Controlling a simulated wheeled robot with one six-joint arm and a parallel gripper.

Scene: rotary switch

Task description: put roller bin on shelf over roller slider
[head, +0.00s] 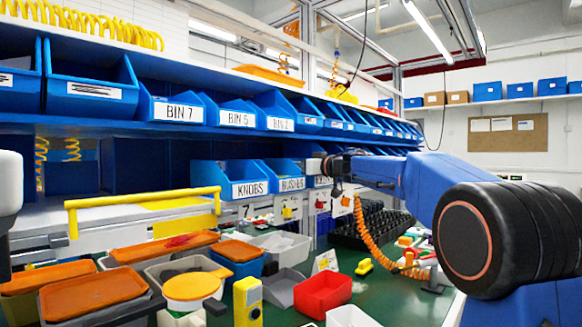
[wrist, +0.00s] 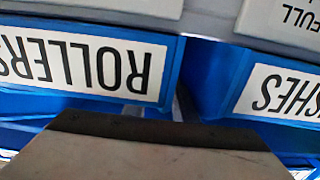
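The roller bin is blue with a white label. In the wrist view its "ROLLERS" label (wrist: 85,66) appears upside down, close in front of me. In the head view the bin (head: 323,181) is mostly hidden behind my arm, at the right of the lower shelf row. My gripper (head: 326,167) reaches in from the right at this bin's upper front. In the wrist view a grey block with a dark edge, part of my gripper (wrist: 150,150), fills the bottom; whether its fingers are open or touching the bin cannot be told. I cannot identify which unit below is the roller slider.
The "BUSHES" bin (head: 289,178) and "KNOBS" bin (head: 243,181) stand left of it. A row of blue bins, including BIN 7 (head: 172,108), fills the shelf above. Small units and cards (head: 287,208) stand below. Trays and boxes, including a red one (head: 322,294), crowd the green bench.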

